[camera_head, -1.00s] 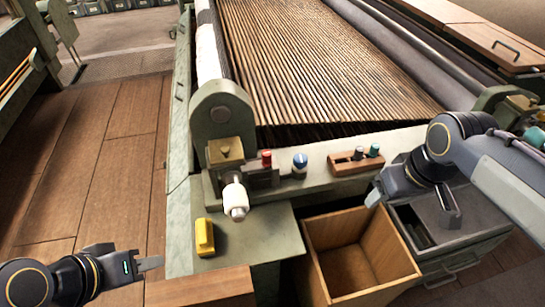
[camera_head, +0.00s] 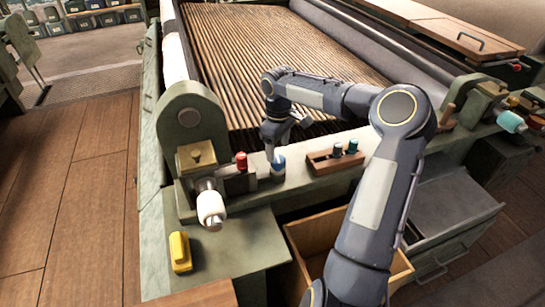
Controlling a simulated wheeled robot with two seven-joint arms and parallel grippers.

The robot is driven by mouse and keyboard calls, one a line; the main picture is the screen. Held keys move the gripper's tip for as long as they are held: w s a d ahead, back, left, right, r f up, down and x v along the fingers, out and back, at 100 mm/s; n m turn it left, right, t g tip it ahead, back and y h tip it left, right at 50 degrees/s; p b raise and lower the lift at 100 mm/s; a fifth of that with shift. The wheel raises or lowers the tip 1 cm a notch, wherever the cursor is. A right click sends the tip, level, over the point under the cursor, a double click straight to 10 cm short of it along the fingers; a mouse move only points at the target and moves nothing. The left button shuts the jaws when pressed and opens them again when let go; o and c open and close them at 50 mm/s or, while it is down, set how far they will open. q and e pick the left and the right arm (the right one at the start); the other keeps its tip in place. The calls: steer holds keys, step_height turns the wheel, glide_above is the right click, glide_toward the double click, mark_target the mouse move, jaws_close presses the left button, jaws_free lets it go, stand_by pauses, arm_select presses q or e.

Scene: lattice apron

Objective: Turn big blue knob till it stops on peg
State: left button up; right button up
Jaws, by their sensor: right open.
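The big blue knob (camera_head: 279,168), blue with a pale band, stands on the grey-green machine ledge, right of a red knob (camera_head: 241,161). My right gripper (camera_head: 271,156) comes down over the ledge from above, its jaws open. Its fingertips are at the top left of the blue knob and partly cover it; I cannot tell whether they touch it. No stop peg can be made out beside the knob. My left gripper is out of view.
A white roller end (camera_head: 211,208) and a yellow block (camera_head: 180,252) are at front left. An open wooden bin (camera_head: 305,235) lies below the ledge, partly behind my right arm.

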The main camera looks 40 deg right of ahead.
mark_target(278, 158)
steer(key=shift+f, duration=2)
steer(key=c, duration=1)
